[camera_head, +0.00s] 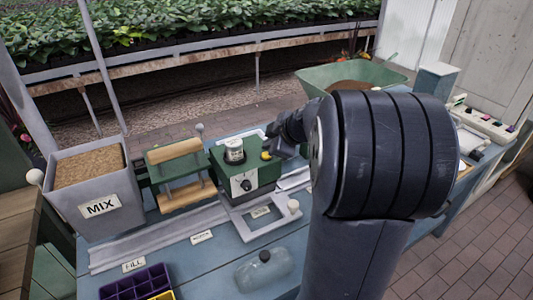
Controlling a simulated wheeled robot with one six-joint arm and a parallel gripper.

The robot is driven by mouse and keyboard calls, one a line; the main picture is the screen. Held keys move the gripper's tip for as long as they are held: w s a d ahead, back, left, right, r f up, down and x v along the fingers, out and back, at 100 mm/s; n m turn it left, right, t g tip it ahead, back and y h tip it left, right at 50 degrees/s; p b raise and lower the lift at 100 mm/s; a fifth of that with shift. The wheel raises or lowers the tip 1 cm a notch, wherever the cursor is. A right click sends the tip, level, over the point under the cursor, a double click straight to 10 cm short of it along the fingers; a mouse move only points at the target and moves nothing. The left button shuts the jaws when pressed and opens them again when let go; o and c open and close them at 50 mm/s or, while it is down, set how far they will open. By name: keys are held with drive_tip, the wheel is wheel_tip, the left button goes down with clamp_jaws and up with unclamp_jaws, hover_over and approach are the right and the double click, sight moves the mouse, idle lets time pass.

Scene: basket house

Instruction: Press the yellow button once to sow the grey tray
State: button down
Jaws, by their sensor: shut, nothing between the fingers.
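The yellow button (265,156) is on top of the green machine (258,175), at its right side next to a white-lidded jar. My gripper (272,143) is shut and empty, its tip close above and beside the button. I cannot tell whether it touches the button. Under the front of the machine is a grey frame (272,228) with a label and a white knob. I cannot make out a separate grey tray in it. My arm hides much of the bench to the right.
A grey bin marked MIX (82,212) and a green and wooden press (182,180) stand left of the machine. A green wheelbarrow (398,76) stands behind.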

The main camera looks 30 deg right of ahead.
drive_tip(key=shift+r+p, duration=1)
drive_tip(key=shift+r, duration=1.55)
drive_tip(key=shift+f, duration=0.1)
drive_tip(key=shift+f+b, duration=0.45)
drive_tip(key=shift+f, duration=0.4)
drive_tip(key=shift+r+p, duration=0.15)
drive_tip(key=shift+p, duration=1.2)
drive_tip(key=p, duration=0.3)
drive_tip(key=shift+f, duration=0.25)
